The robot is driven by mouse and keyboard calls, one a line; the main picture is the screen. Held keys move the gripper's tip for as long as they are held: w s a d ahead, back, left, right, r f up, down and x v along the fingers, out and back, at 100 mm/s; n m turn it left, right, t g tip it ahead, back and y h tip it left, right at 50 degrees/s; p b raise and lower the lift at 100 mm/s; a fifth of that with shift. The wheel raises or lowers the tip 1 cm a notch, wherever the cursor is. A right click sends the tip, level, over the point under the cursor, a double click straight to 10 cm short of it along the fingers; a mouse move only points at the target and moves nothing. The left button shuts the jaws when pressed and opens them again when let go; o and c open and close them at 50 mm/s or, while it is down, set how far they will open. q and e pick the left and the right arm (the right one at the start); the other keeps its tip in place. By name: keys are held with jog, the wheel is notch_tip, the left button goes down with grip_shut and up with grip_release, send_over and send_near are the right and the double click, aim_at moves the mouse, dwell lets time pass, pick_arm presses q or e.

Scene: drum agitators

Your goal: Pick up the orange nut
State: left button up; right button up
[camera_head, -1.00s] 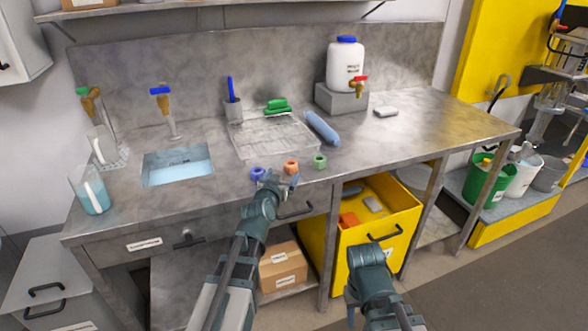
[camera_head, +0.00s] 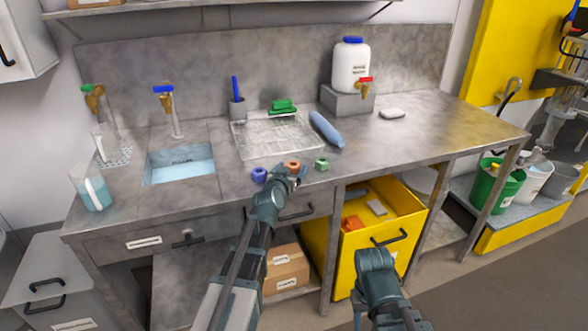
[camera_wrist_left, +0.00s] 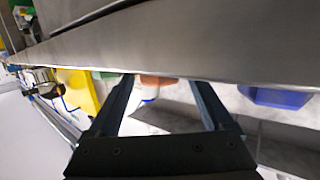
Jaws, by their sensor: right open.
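The orange nut (camera_head: 293,164) sits on the metal bench near its front edge, between a blue nut (camera_head: 259,175) and a green nut (camera_head: 322,163). My left gripper (camera_head: 288,174) is at the bench's front edge, right by the orange nut and partly covering it. In the left wrist view my left gripper (camera_wrist_left: 161,84) is open and empty, and the orange nut (camera_wrist_left: 158,80) shows between the fingertips, partly hidden by the bench edge. I cannot tell whether they touch it. My right gripper (camera_head: 374,258) is low in front of the yellow bin, open.
A clear tray (camera_head: 240,148) lies behind the nuts, with a blue roll (camera_head: 326,129) to its right. A sink (camera_head: 180,164) is at the left. The yellow bin (camera_head: 408,221) stands under the bench. The front bench edge runs close beneath my left gripper.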

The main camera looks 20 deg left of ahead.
pick_arm(q)
grip_shut()
jog(key=shift+r, duration=0.1)
dwell(0.3)
